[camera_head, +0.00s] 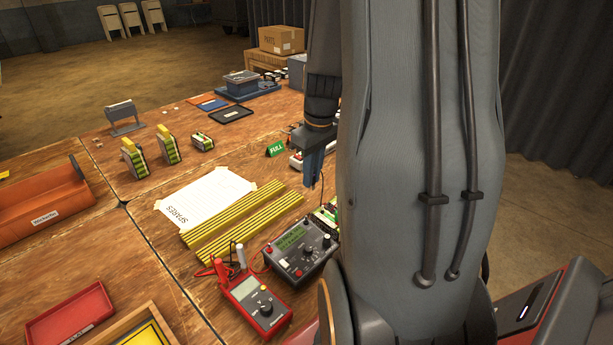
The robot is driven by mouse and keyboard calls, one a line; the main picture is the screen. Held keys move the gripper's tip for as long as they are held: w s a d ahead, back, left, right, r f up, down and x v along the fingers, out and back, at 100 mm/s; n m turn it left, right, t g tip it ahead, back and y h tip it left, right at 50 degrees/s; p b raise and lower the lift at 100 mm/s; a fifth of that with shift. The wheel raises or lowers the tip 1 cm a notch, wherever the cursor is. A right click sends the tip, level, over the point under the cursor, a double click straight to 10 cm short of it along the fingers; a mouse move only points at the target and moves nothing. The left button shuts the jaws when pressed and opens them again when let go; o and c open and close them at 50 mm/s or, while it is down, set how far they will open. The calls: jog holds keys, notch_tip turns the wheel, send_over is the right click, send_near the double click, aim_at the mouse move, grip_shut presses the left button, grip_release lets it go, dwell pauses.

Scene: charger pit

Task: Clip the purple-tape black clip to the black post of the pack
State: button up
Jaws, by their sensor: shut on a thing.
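My gripper (313,172) points down above the right part of the bench, beyond the charger, partly beside my large arm link. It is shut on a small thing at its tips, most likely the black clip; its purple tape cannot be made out. A green-and-yellow pack (326,216) lies below and near the gripper, mostly hidden behind my arm. I cannot make out its black post, nor whether the clip touches anything.
The grey charger (299,250) and red multimeter (254,303) stand in front. Yellow strips (243,221) edge a white sheet (207,198). Several packs (168,148) stand further back left. An orange bin (40,205) is at left.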

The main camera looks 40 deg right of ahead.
jog(key=w+d+f, duration=0.1)
jog(key=d+f, duration=0.2)
jog(key=d, duration=0.9)
jog(key=shift+w+d+f, duration=0.15)
jog(key=shift+w+f, duration=0.05)
jog(key=shift+f, duration=0.15)
jog(key=shift+f+b, duration=0.15)
jog(key=shift+b, duration=0.15)
jog(key=shift+f+b, duration=1.55)
jog(key=shift+f, duration=1.8)
jog(key=shift+f+p, duration=0.2)
jog(key=shift+p, duration=0.2)
jog(key=o, duration=0.9)
